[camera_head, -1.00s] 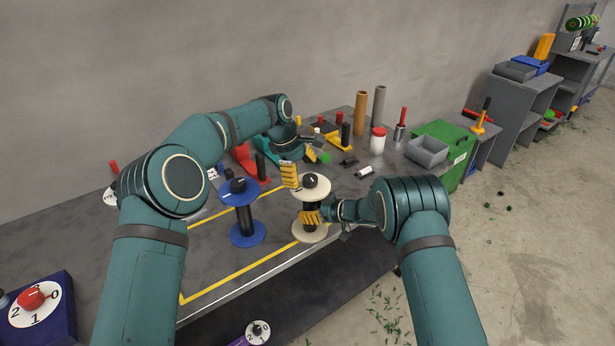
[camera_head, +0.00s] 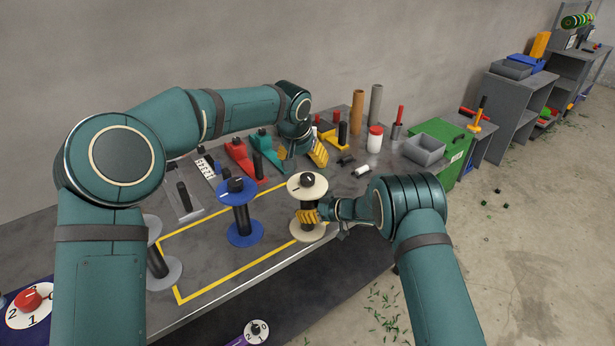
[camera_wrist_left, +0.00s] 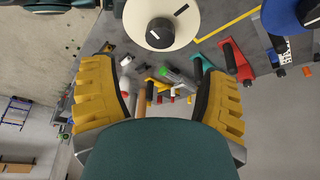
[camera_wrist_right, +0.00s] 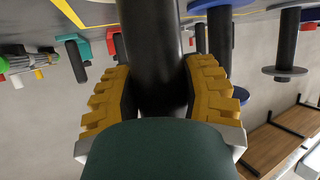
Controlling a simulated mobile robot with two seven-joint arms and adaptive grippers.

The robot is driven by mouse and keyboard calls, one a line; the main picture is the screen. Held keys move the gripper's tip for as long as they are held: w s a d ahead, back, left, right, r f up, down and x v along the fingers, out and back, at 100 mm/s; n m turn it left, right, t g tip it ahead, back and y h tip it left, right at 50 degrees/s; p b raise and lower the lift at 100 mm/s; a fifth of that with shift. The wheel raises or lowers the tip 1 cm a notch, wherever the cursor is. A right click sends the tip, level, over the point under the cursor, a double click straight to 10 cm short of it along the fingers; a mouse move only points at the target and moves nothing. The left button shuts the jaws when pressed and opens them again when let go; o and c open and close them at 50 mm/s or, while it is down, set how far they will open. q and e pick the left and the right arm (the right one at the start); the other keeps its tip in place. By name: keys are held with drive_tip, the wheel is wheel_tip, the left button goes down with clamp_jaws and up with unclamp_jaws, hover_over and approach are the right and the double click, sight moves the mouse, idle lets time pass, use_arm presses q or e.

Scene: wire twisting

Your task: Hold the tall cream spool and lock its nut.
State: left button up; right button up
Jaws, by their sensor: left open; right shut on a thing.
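The tall cream spool (camera_head: 307,233) stands upright near the front edge of the bench, with a round cream top flange (camera_head: 296,190). Its dark nut (camera_head: 308,180) sits on top and has a white mark; it also shows in the left wrist view (camera_wrist_left: 160,31). My right gripper (camera_head: 307,216) is shut around the spool's black core (camera_wrist_right: 153,60) between the two flanges. My left gripper (camera_head: 302,156) is open and empty behind and above the spool. In the left wrist view its yellow fingers (camera_wrist_left: 158,100) are wide apart, with the cream flange beyond them.
A blue spool (camera_head: 246,234) stands left of the cream one, and a grey spool (camera_head: 163,272) farther left. Red (camera_head: 245,162) and teal (camera_head: 263,144) tools, tubes (camera_head: 357,112) and a grey bin (camera_head: 424,149) lie behind. Yellow tape marks (camera_head: 228,282) the bench.

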sight(307, 176)
use_arm(q)
drive_tip(key=x, duration=0.9)
drive_tip(key=shift+f, duration=0.25)
drive_tip(key=c, duration=1.2)
